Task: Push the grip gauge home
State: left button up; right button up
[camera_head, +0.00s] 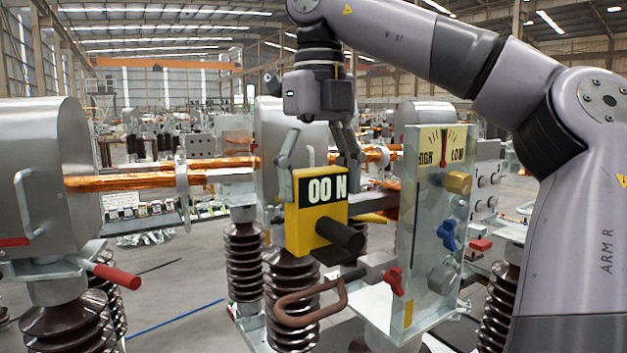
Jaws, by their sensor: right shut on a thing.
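The grip gauge (308,232) is a yellow box with a black display that reads "00 N". A thick black cylinder sticks out of its lower right front. My right gripper (319,181) comes down from above with one finger on each side of the gauge's top and is shut on it. The gauge is upright in front of the isolator's copper bars and contacts. Whether its far side touches the contacts is hidden behind the gauge itself. My left gripper is not in view.
A clear panel (405,255) with a HIGH/LOW dial and coloured knobs stands close on the right. A brown handle (300,310) lies below the gauge. A grey housing (45,180) with copper bars (130,181) is at the left, above brown ribbed insulators (245,262).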

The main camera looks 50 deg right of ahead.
aim_at(352, 198)
jog(key=shift+s+d+r, duration=0.1)
jog(key=shift+s+d, duration=0.2)
jog(key=shift+d, duration=0.6)
jog(key=shift+s+d+f, duration=0.1)
jog(key=shift+s+d, duration=0.2)
jog(key=shift+d, duration=0.6)
jog(key=shift+s+d+r, duration=0.1)
jog(key=shift+s+d, duration=0.2)
jog(key=shift+d, duration=0.6)
jog(key=o, duration=2)
jog(key=shift+o, duration=0.2)
